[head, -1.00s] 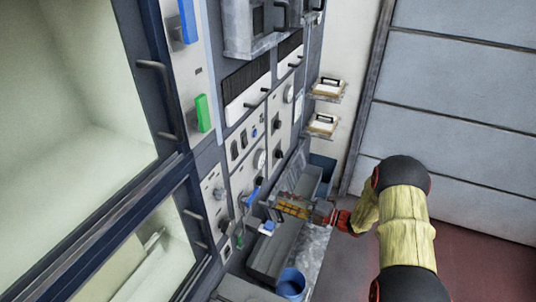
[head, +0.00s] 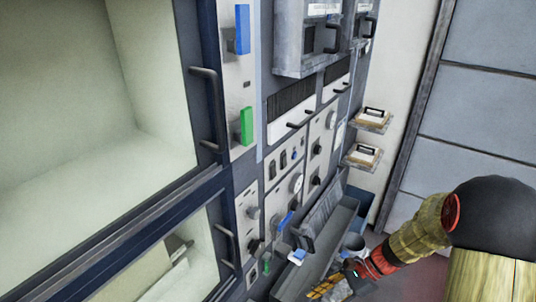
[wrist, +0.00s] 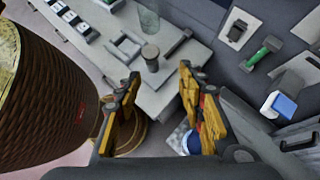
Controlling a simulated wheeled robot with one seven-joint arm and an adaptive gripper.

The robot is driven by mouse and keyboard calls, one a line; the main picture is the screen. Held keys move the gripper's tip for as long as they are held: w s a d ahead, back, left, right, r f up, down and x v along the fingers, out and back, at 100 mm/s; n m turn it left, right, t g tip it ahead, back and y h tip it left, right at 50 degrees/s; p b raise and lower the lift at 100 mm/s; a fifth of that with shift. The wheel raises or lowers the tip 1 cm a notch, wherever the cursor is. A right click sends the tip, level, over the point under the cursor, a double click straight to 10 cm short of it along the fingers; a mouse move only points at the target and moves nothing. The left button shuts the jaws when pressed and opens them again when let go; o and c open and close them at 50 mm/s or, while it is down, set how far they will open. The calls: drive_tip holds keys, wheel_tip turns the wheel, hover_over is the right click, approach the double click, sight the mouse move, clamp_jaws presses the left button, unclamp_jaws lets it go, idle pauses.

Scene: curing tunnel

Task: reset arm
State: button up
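My arm reaches in from the right of the head view, with a yellow sleeve and dark joints. My gripper (head: 328,287) is low in that view, in front of the grey trough by the control panels. In the wrist view my gripper (wrist: 155,92) shows two yellow and black fingers set wide apart. The space between the fingers is empty. A dark-capped cylinder (wrist: 150,58) stands on the pale bench surface beyond the fingertips. I cannot tell how far it is from them.
A grey trough (head: 318,250) lies under the panels. A blue-handled switch (wrist: 284,104) and a green-handled one (wrist: 264,50) stick out at the right of the wrist view. A clear glass (wrist: 149,20) stands on the bench. Two small shelves (head: 371,118) jut from the wall.

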drive_tip(key=s+d+r+n+t+h+b, duration=0.1)
drive_tip(key=s+r+n+t+h+b, duration=0.2)
drive_tip(key=s+n+b, duration=0.3)
drive_tip(key=s+d+r+n+t+h+b, duration=0.2)
drive_tip(key=s+r+n+t+h+b, duration=0.2)
drive_tip(key=n+b, duration=0.6)
drive_tip(key=s+h+b, duration=0.1)
drive_tip(key=s+h, duration=0.1)
drive_tip(key=s, duration=0.1)
drive_tip(key=shift+s+d, duration=0.15)
drive_tip(key=shift+d, duration=0.15)
